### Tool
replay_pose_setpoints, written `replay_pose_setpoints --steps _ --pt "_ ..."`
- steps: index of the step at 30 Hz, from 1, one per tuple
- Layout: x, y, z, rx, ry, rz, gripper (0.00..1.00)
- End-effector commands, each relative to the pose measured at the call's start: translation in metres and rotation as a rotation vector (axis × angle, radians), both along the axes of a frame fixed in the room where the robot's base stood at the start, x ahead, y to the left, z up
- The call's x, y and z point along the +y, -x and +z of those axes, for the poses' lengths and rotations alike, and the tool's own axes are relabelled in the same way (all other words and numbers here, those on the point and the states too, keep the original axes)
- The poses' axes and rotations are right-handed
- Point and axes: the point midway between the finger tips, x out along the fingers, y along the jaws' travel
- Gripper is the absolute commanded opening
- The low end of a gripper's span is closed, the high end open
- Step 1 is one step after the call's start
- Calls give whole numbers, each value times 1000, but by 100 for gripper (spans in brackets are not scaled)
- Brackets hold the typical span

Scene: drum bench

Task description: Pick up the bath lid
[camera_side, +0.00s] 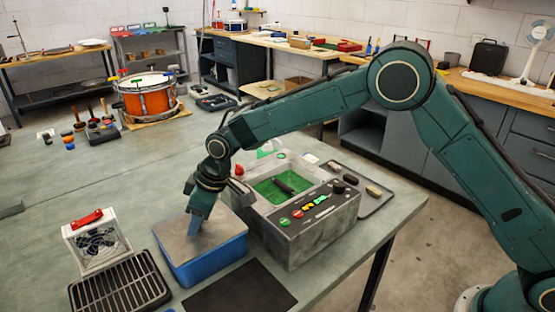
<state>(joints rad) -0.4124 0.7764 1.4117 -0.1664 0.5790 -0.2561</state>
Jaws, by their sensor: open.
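A blue tub (215,264) stands at the front of the bench, with a flat grey-brown lid (172,238) on top. This looks like the bath lid. My gripper (196,226) points down over the lid's middle, with its fingers at or just above the surface; I cannot tell if they touch. The jaws are open, seen nearly edge-on, and they hide part of the lid. No handle on the lid is visible. Just right of the tub stands a grey bath unit (303,240) with an open green basin (262,190), a dark object in it and coloured knobs on its front panel.
A fan unit with a red handle (88,218) and a black rack (120,287) stand left of the tub. A dark mat (240,292) lies in front. A tray with small parts (375,204) is right of the bath. An orange drum (150,98) stands farther back.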

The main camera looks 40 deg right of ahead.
Motion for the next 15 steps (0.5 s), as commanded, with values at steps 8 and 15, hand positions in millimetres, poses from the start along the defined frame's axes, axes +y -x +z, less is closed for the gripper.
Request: replay_pose_setpoints --steps 8,15 --pt "0 0 0 0 0 0 7" --pt "0 0 1 -2 -1 0 0"
